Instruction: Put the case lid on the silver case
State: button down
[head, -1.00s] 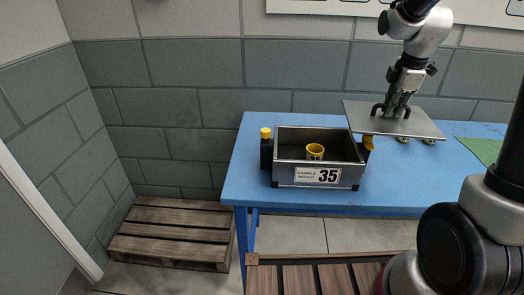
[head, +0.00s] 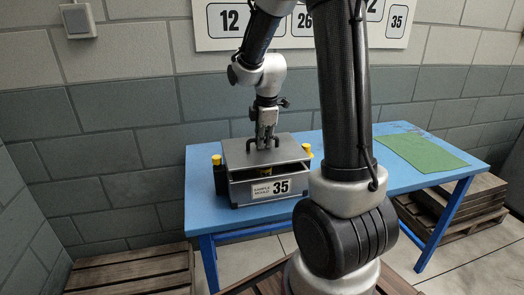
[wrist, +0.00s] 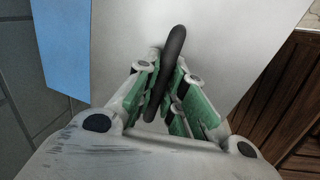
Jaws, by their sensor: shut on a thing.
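The silver case (head: 236,191) stands on the blue table, with a label reading "SAMPLE MOULD 35" on its front. The case lid (head: 288,152) is a flat grey plate with a dark handle. My gripper (head: 265,143) is shut on that handle and holds the lid over the case. A dark gap shows between the lid's front edge and the case's front wall, with a bit of yellow inside. Whether the lid touches the rim at the back is hidden. In the wrist view, the dark handle (wrist: 174,62) lies between the green finger pads, above the lid (wrist: 115,45).
A dark bottle with a yellow cap (head: 217,160) stands close at the case's left, and another yellow cap (head: 307,149) shows at its right. A green mat (head: 422,152) lies on the table's right part (head: 395,186). Wooden pallets (head: 130,272) are on the floor.

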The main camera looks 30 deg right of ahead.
aim_at(264, 149)
jog(key=shift+f, duration=1.65)
jog(key=shift+f, duration=0.1)
jog(key=shift+f, duration=0.1)
jog(key=c, duration=1.5)
grip_release()
notch_tip(264, 149, up, 12)
jog(key=s, duration=0.2)
jog(key=s+a+r+m+t, duration=0.1)
jog(key=s+a+r+m, duration=0.1)
jog(key=s+m, duration=0.5)
jog(key=s+a+r+m+t, duration=0.1)
jog(key=s+a+r+m, duration=0.2)
jog(key=s+m, duration=0.4)
jog(key=s, duration=0.7)
jog(key=shift+s+r+m+y, duration=0.15)
jog(key=shift+s+m+y, duration=0.15)
jog(key=shift+s+m, duration=0.1)
